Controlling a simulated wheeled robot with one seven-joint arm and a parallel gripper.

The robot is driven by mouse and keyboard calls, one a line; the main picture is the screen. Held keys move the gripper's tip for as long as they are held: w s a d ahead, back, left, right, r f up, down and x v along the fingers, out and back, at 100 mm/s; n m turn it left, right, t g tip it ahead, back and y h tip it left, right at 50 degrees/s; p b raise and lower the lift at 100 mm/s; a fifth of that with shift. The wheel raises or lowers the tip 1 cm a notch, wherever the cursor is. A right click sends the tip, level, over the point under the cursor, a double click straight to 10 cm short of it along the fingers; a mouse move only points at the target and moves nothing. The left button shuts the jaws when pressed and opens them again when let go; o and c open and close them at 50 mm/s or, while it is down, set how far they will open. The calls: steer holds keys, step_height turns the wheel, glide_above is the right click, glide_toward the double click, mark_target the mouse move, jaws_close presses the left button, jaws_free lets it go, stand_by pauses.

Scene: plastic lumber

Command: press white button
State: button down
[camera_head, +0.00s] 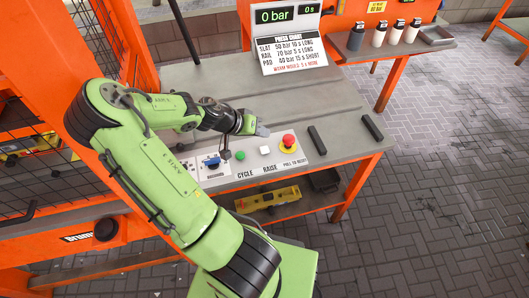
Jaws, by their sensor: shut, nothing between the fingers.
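The white button (265,150) sits on the control panel (273,166) at the front of the grey bench, above the label RAISE. A green button (240,155) is to its left, above CYCLE. A red mushroom button (289,140) on a yellow base is to its right, above PULL TO RESET. My gripper (262,130) is shut and empty, and in the picture it appears just above the white button. I cannot tell its exact height; no contact is visible. The white button is in plain view.
A blue-handled switch (212,163) and a small black lever stand left on the panel. Two dark bars (372,128) lie at the bench's right. A press chart sign (291,50) with 0 bar and 0 s displays stands behind. Orange posts rise at left.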

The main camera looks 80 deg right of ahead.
mark_target(262, 150)
steer(key=shift+f+b, duration=1.45)
steer(key=shift+f, duration=0.8)
steer(key=shift+f, duration=0.1)
steer(key=shift+f+b, duration=0.3)
steer(key=shift+b, duration=0.2)
steer(key=shift+f+b, duration=0.45)
stand_by(0.4)
steer(key=shift+r+p, duration=0.6)
steer(key=shift+r, duration=0.3)
step_height(262, 150, up, 5)
steer(key=p, duration=0.3)
steer(key=shift+r+p, duration=0.1)
steer(key=shift+p, duration=0.3)
